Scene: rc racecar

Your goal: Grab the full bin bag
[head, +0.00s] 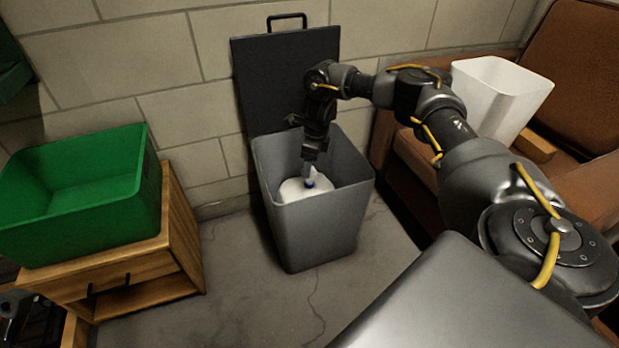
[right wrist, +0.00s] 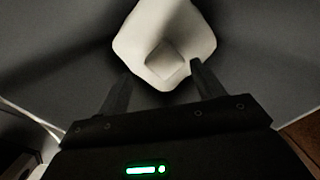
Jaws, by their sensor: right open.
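The full bin bag (head: 292,191) is white and sits low inside the grey bin (head: 318,230). My right gripper (head: 310,168) reaches down into the bin's mouth, pointing at the top of the bag. In the right wrist view the bag (right wrist: 135,42) lies just beyond the open fingers of my right gripper (right wrist: 160,70), with its knotted top between the fingertips. I cannot tell whether the fingers touch it. Part of the bag is hidden by the bin's front wall.
The bin's dark lid (head: 285,85) stands open against the tiled wall. A green crate (head: 75,195) sits on a wooden cabinet (head: 175,240) at the left. A white empty bin (head: 495,100) stands on the brown armchair (head: 430,185) at the right. Some floor in front is clear.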

